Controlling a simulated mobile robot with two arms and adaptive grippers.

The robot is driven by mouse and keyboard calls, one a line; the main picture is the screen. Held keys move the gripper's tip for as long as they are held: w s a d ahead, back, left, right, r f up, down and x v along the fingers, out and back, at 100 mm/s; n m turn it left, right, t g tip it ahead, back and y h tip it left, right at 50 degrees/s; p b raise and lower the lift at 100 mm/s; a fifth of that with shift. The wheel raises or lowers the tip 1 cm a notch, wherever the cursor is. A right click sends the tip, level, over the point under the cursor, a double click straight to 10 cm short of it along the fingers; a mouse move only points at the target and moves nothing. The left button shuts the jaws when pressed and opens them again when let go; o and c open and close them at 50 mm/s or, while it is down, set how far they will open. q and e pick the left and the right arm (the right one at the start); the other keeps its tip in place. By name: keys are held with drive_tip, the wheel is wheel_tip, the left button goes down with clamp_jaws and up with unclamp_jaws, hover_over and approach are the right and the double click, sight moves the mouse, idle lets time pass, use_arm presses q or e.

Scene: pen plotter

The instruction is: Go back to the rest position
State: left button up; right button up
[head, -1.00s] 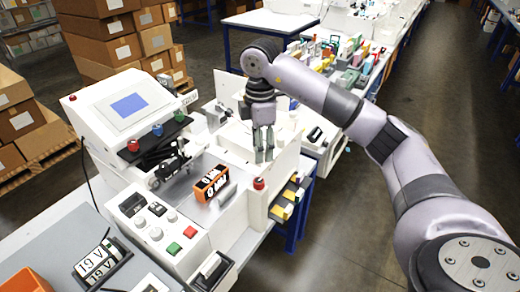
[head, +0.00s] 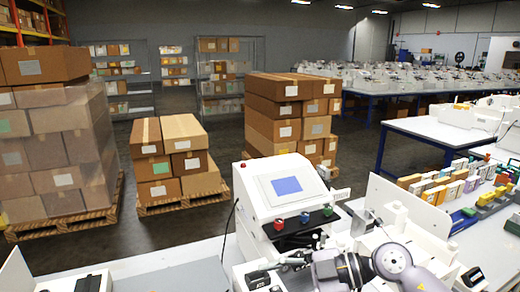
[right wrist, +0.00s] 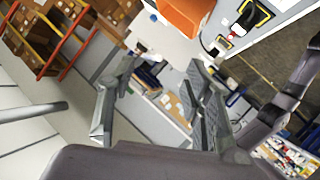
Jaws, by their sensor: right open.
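The pen plotter (head: 262,185), a white machine with a blue screen, stands at the lower middle of the head view. Its lower part is cut off by the frame. My left gripper is not in view.
An orange bin (right wrist: 185,12) and a black-framed label piece (right wrist: 250,16) show at the top of the right wrist view. Stacked cartons (head: 60,140) on pallets stand behind the plotter. A white table (head: 435,132) with a blue frame is at the right.

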wheel_tip(320, 180, up, 8)
drive_tip(key=a+m+t+y, duration=0.2)
drive_tip(key=m+t+y, duration=0.1)
drive_tip(key=t+y, duration=0.3)
drive_tip(key=w+d+m+t+h, duration=0.4)
drive_tip(key=d+m+t+h, duration=0.45)
drive_tip(key=m+t, duration=0.35)
drive_tip(key=s+d+f+m+g+h, duration=0.2)
drive_tip(key=d+f+m+h, duration=0.3)
drive_tip(key=f, duration=0.4)
drive_tip(key=s+d+f+m+g+h, duration=0.2)
drive_tip(key=d+f+m+h, duration=0.1)
drive_tip(key=d+f+h, duration=0.4)
drive_tip(key=s+f+n+g, duration=0.1)
drive_tip(key=s+f+g, duration=0.5)
drive_tip(key=s+f, duration=0.45)
drive_tip(key=s+f+n+g, duration=0.1)
drive_tip(key=s+f+g, duration=0.55)
drive_tip(key=s, duration=0.65)
wheel_tip(320, 180, down, 27)
drive_tip(key=b, duration=0.1)
drive_tip(key=s+d+f+g+b, duration=0.1)
drive_tip(key=s+d+f+g, duration=0.1)
drive_tip(key=s+f, duration=1.6)
drive_tip(key=shift+f+b, duration=0.15)
drive_tip(key=shift+b, duration=0.2)
